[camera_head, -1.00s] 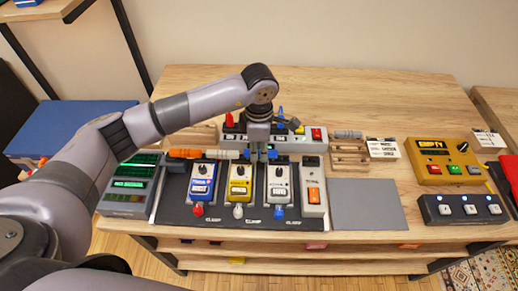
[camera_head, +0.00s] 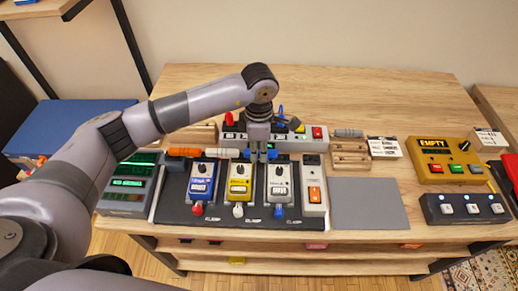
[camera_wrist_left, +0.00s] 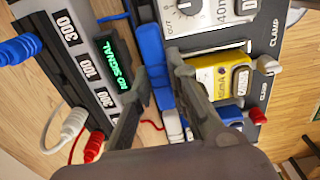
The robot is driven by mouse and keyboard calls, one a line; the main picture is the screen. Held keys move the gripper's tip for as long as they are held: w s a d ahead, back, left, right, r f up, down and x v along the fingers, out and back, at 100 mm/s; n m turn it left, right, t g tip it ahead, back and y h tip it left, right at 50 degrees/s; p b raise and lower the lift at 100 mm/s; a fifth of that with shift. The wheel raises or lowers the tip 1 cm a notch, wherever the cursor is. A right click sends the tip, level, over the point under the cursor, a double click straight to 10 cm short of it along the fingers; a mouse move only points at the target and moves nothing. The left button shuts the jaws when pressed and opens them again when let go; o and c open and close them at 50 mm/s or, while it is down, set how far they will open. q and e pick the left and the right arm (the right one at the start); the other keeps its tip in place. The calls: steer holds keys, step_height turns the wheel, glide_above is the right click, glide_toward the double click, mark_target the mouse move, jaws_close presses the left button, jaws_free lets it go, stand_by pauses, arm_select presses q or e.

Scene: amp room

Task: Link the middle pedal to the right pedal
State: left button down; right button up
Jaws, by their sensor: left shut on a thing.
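Three pedals stand side by side on a black board (camera_head: 222,221): a blue one (camera_head: 202,182) at left, the yellow middle pedal (camera_head: 239,181), and the pale grey right pedal (camera_head: 279,182). My left gripper (camera_head: 262,153) is over the back edges of the yellow and grey pedals, pointing down. It is shut on a blue link piece (camera_wrist_left: 163,98), whose blue ends show on both sides of the fingers in the left wrist view. The fingers partly hide it, and I cannot tell whether its ends are seated in the pedals. My right gripper is not in view.
Orange (camera_head: 185,152) and white (camera_head: 228,153) link pieces lie behind the pedals. A power unit (camera_head: 293,142) with plugs is close behind my gripper. A narrow pedal with an orange switch (camera_head: 314,193) stands at right. The grey mat (camera_head: 367,204) is clear.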

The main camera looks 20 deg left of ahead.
arm_select(q)
steer(key=shift+f+b, duration=0.1)
steer(key=shift+b, duration=0.25)
stand_by(0.5)
steer(key=c, duration=1.4)
jaws_free()
steer(key=shift+c, duration=0.2)
steer(key=shift+o, duration=0.2)
steer(key=o, duration=0.3)
steer(key=shift+o, duration=0.2)
steer(key=shift+r+p, duration=1.7)
steer(key=shift+r, duration=1.85)
